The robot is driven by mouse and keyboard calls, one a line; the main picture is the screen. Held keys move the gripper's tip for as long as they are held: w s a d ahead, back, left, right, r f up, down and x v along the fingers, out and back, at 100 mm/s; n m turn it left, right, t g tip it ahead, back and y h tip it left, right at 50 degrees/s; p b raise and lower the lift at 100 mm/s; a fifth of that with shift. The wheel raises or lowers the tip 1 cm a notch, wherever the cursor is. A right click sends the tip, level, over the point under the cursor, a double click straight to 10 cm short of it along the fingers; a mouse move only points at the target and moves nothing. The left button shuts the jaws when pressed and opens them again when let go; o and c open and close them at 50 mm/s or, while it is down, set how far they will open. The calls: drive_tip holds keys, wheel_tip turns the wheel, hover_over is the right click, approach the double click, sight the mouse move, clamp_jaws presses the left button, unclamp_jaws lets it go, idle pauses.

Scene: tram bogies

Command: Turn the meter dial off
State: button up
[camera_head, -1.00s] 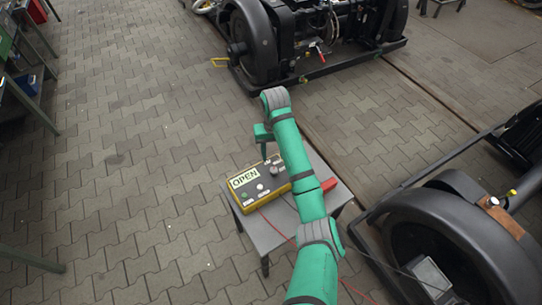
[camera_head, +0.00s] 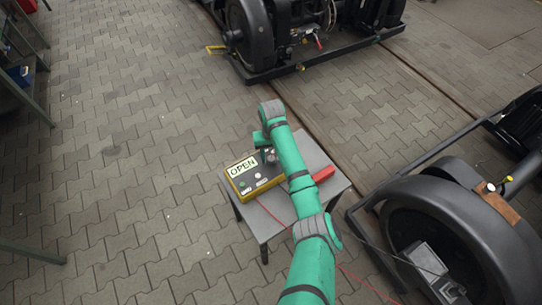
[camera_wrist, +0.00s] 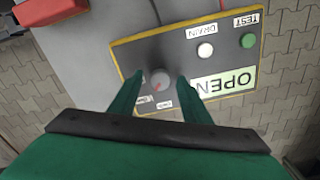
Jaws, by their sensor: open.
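The meter is a yellow-edged box (camera_head: 238,186) with a dark face on a small grey table (camera_head: 262,222). In the wrist view its face (camera_wrist: 176,52) shows a display reading OPEN (camera_wrist: 224,82), a green button (camera_wrist: 248,40) and a white button (camera_wrist: 206,50). The round grey dial (camera_wrist: 160,79) has a small red mark and printed labels around it. My gripper (camera_wrist: 158,76) is open, with one green finger on each side of the dial. I cannot tell whether the fingers touch it. In the head view my arm partly hides the meter's right end.
A red object (camera_head: 323,174) lies on the table to the right of my arm, and red cables run down from the table. A black wheeled bogie (camera_head: 440,240) stands close at the right, another (camera_head: 250,40) at the back.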

drive_tip(key=shift+c, duration=0.5)
drive_tip(key=c, duration=0.9)
drive_tip(key=shift+c, duration=0.2)
drive_tip(key=shift+a+n, duration=0.1)
drive_tip(key=shift+n, duration=0.3)
drive_tip(key=n, duration=0.3)
drive_tip(key=shift+n, duration=2.6)
drive_tip(key=o, duration=1)
